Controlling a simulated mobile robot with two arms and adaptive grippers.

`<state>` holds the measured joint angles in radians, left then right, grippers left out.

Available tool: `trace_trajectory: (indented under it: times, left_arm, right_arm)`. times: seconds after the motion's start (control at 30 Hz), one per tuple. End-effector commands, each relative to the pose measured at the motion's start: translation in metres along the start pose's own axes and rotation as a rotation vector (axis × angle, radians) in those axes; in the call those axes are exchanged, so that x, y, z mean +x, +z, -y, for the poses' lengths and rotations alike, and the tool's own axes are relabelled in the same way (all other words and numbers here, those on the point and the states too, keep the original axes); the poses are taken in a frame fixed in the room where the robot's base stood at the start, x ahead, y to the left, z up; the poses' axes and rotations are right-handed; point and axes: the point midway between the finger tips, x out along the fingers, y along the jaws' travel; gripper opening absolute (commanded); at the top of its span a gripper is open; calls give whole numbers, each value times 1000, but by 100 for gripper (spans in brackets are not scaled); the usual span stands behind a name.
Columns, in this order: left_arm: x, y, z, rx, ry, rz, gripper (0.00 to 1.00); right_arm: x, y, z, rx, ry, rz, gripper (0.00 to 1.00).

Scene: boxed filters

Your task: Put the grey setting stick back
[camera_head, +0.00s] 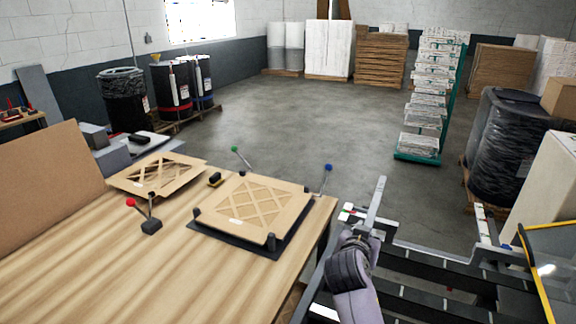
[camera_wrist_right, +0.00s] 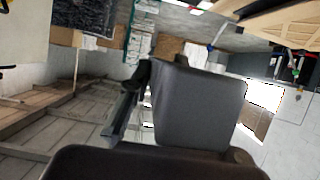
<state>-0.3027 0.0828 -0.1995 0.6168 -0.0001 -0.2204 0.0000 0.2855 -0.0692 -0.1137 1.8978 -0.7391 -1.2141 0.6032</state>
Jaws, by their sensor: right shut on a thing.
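My right gripper (camera_head: 362,238) is above the dark rack just right of the table's right edge. It is shut on the grey setting stick (camera_head: 377,203), a flat light-grey bar pointing up and away from the jaws. In the right wrist view the dark finger pads (camera_wrist_right: 200,106) fill the middle and bottom, with a narrow grey bar (camera_wrist_right: 122,118) beside them. The part of the stick inside the jaws is hidden. My left gripper is not in view.
A wooden table (camera_head: 100,270) holds a lattice-faced cardboard filter (camera_head: 255,205) on a black base (camera_head: 203,230). Another cardboard frame (camera_head: 125,184) lies behind it. Rods with red (camera_head: 130,203), green (camera_head: 235,149) and blue (camera_head: 328,167) knobs stick up. A black block (camera_head: 151,227) stands left. The table's front is clear.

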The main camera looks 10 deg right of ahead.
Motion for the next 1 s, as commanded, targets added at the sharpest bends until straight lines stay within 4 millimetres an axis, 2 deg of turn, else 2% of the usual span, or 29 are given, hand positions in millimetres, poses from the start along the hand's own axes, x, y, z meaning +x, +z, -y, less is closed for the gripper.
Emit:
trace_trajectory:
  times: [0.17, 0.27, 0.4, 0.6, 0.8, 1.0]
  left_arm:
    - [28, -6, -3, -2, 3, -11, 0]
    - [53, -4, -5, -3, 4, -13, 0]
    - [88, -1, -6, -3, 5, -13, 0]
    - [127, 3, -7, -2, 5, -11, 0]
    - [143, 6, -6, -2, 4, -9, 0]
    - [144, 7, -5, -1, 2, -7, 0]
  right_arm:
    - [-6, 12, 2, -16, -44, -6, 0]
    - [-18, 22, 7, -39, -107, -8, 0]
    - [-43, 36, 15, -92, -234, -10, 0]
    - [-84, 52, 24, -170, -423, -10, 0]
    - [-110, 61, 27, -221, -536, -6, 0]
    - [-117, 61, 28, -235, -561, -5, 0]
